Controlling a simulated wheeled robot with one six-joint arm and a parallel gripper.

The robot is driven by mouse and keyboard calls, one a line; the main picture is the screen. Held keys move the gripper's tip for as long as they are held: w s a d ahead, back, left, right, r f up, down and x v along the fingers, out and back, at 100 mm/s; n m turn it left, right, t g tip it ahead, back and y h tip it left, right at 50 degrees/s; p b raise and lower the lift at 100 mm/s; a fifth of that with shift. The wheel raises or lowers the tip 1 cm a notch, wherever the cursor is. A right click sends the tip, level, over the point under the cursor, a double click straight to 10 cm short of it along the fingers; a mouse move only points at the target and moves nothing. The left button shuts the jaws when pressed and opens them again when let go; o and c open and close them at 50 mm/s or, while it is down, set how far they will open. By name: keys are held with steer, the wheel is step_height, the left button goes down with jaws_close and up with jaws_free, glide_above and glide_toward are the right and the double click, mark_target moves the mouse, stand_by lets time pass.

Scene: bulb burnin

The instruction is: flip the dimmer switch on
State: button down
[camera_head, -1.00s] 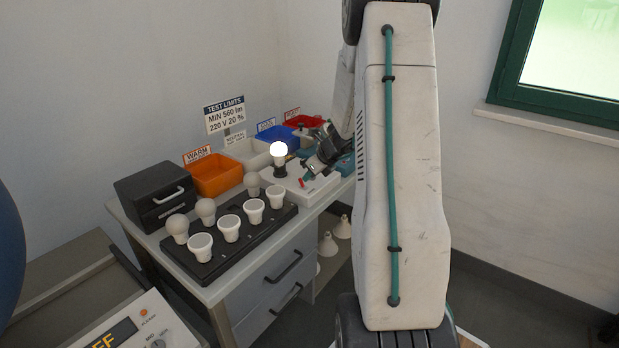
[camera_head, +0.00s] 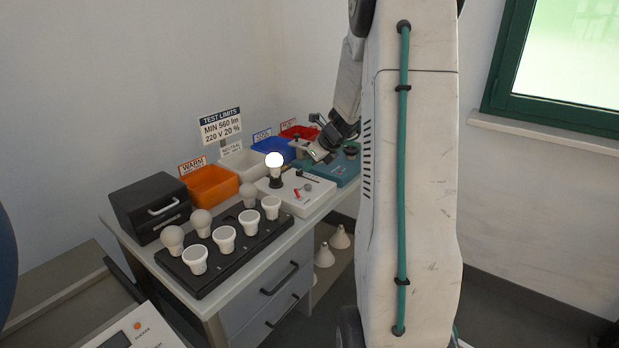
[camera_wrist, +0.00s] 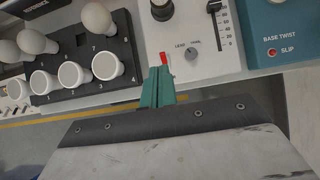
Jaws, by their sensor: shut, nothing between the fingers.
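The white test box (camera_head: 318,204) stands on the bench with a lit bulb (camera_head: 274,160) in its socket. A small red lever (camera_head: 297,193) and a grey knob (camera_head: 308,187) are on its top. In the wrist view, the red lever (camera_wrist: 163,58) shows just past my fingertips, near the knob (camera_wrist: 192,52) marked LEVEL and a slider scale (camera_wrist: 222,25). My gripper (camera_wrist: 158,74) has its green fingers together and empty.
A black tray (camera_head: 210,275) holds several bulbs left of the box. A teal base-twist device (camera_head: 345,172) stands at its right. Behind are orange (camera_head: 209,188), white (camera_head: 240,162), blue (camera_head: 272,150) and red (camera_head: 300,130) bins.

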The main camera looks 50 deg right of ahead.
steer(key=shift+s+r, duration=0.2)
steer(key=shift+r, duration=0.4)
steer(key=shift+s+r, duration=0.15)
steer(key=shift+r, duration=0.45)
steer(key=s+a+r+n+g, duration=0.2)
steer(key=s+a+r+n, duration=0.1)
steer(key=s+a+n, duration=0.6)
steer(key=s+a+r+n+g, duration=0.2)
steer(key=s+a+n, duration=0.7)
steer(key=a+n, duration=0.5)
steer(key=s+a+r+n+g, duration=0.1)
steer(key=s+a+r+n, duration=0.2)
steer(key=s+a+n, duration=0.6)
steer(key=a+n, duration=0.2)
steer(key=a, duration=0.2)
steer(key=shift+s+a+r+n+g+h, duration=0.3)
steer(key=shift+s+r+n+g+h, duration=0.05)
steer(key=shift+r+n+g+h, duration=0.05)
